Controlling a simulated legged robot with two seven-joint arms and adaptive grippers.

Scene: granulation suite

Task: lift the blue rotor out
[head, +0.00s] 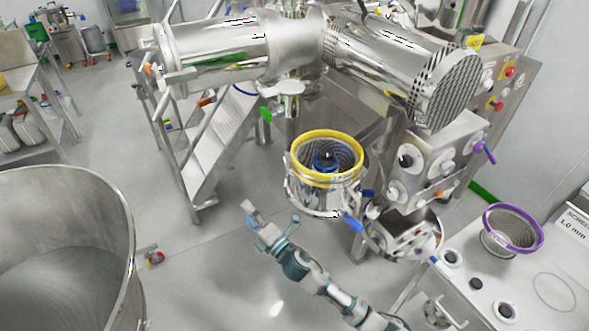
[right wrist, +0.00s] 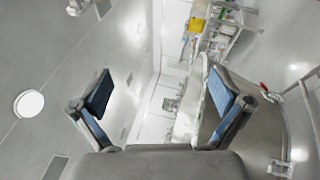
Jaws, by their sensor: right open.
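The blue rotor (head: 326,161) sits inside a round steel housing (head: 318,197) that has a yellow-rimmed screen (head: 305,146) at its top. Only the upper part of the rotor shows, with a dark knob at its middle; the rest is hidden by the screen and rim. My right gripper (head: 250,214) is open and empty, to the left of the housing and apart from it. In the right wrist view the two blue-padded fingers (right wrist: 160,98) stand wide apart with nothing between them. My left gripper is not in view.
A purple-rimmed screen (head: 513,229) stands on a steel bench (head: 540,300) at the right, by a "SCREEN 1.0 mm" label. A large steel bowl (head: 120,200) fills the lower left. Steel steps (head: 215,140) and the mill's machinery (head: 390,60) stand behind the housing.

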